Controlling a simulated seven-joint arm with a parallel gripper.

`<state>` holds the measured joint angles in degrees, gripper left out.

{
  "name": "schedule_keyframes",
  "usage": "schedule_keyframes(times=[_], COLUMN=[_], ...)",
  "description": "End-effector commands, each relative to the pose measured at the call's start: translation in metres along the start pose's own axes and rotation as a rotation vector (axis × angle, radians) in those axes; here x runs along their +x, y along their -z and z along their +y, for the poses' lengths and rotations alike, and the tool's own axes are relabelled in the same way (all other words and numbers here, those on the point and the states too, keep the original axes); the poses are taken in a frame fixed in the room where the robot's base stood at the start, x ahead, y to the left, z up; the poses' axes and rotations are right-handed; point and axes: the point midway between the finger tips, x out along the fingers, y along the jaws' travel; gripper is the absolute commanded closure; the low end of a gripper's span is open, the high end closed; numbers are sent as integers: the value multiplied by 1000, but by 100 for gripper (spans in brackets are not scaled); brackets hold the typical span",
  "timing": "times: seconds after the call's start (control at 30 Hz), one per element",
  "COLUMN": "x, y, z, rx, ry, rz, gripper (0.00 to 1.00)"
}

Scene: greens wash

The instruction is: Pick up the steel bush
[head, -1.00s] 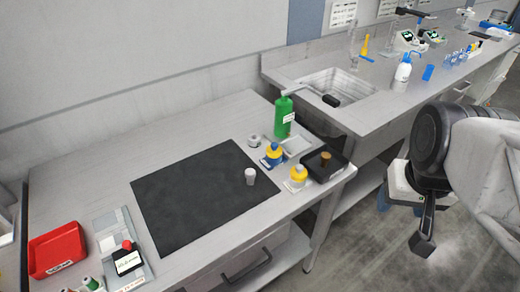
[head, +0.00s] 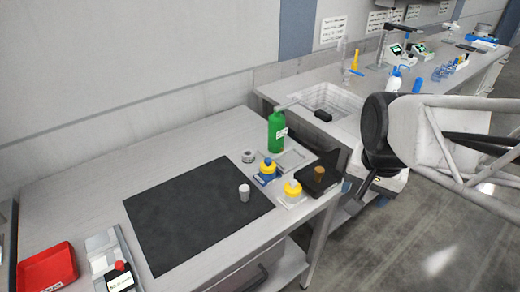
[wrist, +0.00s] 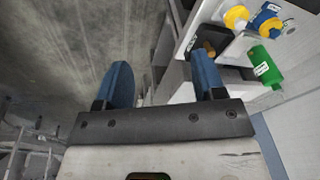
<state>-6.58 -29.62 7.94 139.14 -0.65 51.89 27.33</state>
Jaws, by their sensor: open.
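A small light-grey cylinder (head: 244,193), which looks like the steel bush, stands upright on the black mat (head: 185,215) near its right side. It does not show in the wrist view. My gripper (wrist: 162,80) is open, with its two blue fingers apart and nothing between them. In the head view my gripper is at the right, beyond the right end of the near bench and well away from the cylinder. Its fingers are mostly hidden there.
A red tray (head: 47,268) lies at the left.

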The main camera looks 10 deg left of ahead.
Motion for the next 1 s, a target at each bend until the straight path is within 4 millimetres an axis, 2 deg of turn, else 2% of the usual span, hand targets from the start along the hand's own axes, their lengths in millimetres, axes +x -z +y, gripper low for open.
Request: schedule_keyframes(times=[0.2,0.5,0.77,1.0], x=[23,61,102,142], y=[22,39,39,27], z=[-51,-126,-195,-256], rx=[220,534,805,1043], ry=[-9,-38,-80,-123], rz=[-37,-74,-93,-96], gripper=[37,37,37,37])
